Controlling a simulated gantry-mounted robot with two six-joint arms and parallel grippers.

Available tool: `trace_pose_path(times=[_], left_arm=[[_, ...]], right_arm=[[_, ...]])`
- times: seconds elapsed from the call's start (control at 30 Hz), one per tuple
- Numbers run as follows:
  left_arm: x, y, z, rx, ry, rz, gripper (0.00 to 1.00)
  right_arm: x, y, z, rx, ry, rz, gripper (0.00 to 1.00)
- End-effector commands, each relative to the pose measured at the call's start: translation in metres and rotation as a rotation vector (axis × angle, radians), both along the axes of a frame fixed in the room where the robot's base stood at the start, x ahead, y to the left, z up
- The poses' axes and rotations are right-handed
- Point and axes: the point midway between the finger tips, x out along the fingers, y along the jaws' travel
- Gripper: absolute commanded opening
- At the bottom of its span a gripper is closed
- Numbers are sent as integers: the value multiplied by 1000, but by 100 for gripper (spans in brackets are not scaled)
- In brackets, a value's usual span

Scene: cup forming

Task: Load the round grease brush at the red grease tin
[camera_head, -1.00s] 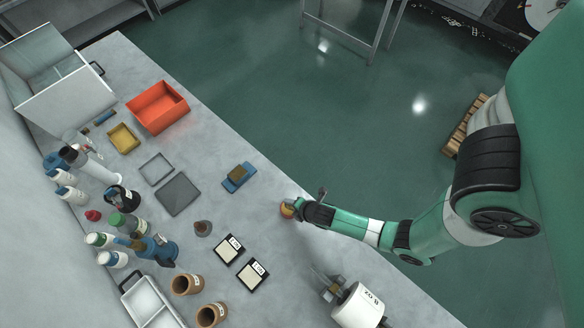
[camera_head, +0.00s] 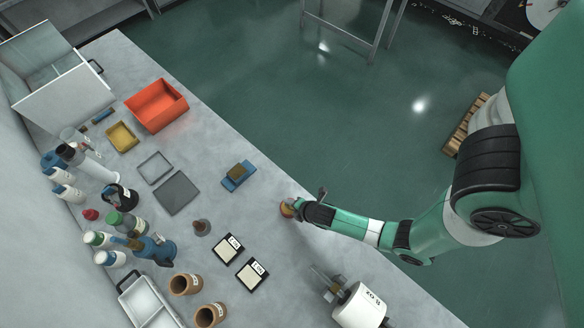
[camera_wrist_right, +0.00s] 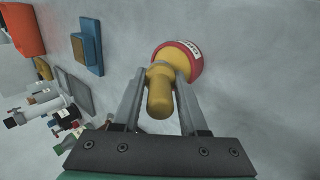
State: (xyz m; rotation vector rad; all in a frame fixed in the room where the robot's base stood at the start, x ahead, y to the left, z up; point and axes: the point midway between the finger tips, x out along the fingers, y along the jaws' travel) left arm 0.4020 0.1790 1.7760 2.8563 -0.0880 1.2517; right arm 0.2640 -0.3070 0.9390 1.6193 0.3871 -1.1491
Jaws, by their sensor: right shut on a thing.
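My right gripper (camera_wrist_right: 158,100) is shut on the yellow handle of the round grease brush (camera_wrist_right: 160,92). In the wrist view the brush head lies against the red grease tin (camera_wrist_right: 188,62), a round tin with a white label, and covers much of it. I cannot tell how deep the bristles sit. In the head view the right gripper (camera_head: 300,211) is low at the table's right edge, with a small orange patch of brush or tin (camera_head: 287,209) at its fingertips. My left gripper is not in view.
A white cylindrical device (camera_head: 360,306) with metal rods stands nearer the bottom. Bare tabletop surrounds the tin.

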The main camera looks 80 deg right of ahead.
Motion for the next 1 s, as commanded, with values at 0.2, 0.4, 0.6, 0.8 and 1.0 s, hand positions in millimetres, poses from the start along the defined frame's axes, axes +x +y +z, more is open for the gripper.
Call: trace_pose_path(times=[0.2,0.4,0.6,0.8,1.0], left_arm=[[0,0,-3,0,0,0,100],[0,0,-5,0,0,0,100],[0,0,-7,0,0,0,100],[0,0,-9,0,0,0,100],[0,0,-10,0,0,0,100]], right_arm=[[0,0,-3,0,0,0,0],[0,0,-6,0,-1,0,0],[0,0,-8,0,-1,0,0],[0,0,-10,0,-1,0,0],[0,0,-11,0,-1,0,0]])
